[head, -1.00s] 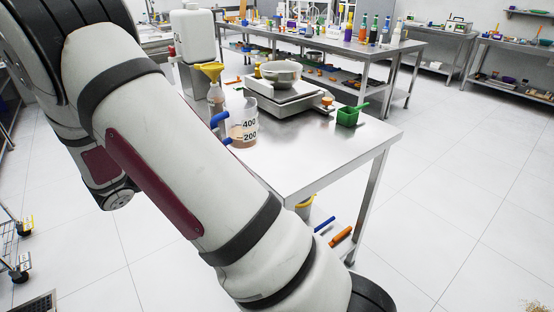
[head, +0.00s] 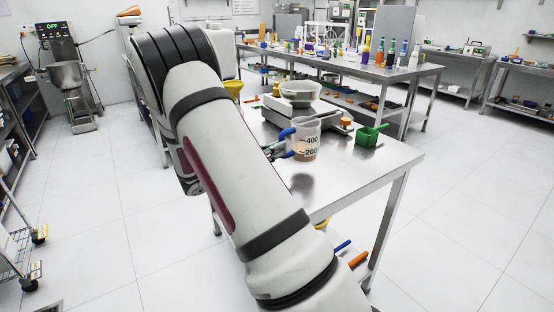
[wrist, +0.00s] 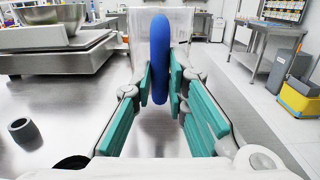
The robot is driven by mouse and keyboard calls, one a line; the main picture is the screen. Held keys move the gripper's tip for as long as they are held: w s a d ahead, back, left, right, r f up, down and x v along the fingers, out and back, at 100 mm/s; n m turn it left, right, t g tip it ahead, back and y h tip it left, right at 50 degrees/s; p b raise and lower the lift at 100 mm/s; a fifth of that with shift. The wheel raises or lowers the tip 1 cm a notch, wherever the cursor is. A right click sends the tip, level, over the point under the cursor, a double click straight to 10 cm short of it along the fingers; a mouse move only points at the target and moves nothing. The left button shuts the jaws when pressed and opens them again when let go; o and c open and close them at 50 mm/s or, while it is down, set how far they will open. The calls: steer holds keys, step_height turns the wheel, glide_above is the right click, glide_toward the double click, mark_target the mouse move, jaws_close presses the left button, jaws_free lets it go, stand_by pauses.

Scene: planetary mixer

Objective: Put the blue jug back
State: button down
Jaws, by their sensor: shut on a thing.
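The jug (head: 306,142) is clear, with dark 400 and 200 marks, a brownish tint low down and a blue handle (head: 284,133). In the head view it is upright over the steel table, in front of the scale. A dark patch on the tabletop below suggests it is held clear of the surface. My gripper (head: 274,150) is left of the jug, partly hidden by my arm. In the wrist view my gripper (wrist: 160,85) is shut on the upright blue handle (wrist: 160,50), a green-padded finger on each side. The jug's clear wall (wrist: 205,25) shows behind.
The scale (head: 325,122) with a bowl (head: 299,90) stands just behind the jug. A green container (head: 368,135) is to its right. A grey ring (wrist: 24,131) lies on the table in the wrist view. The table's front right (head: 375,165) is clear.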

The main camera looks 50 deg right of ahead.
steer(key=shift+d+f, duration=0.25)
steer(key=shift+f, duration=0.65)
steer(key=shift+d+f, duration=0.2)
steer(key=shift+f, duration=0.9)
steer(key=c, duration=1.6)
jaws_free()
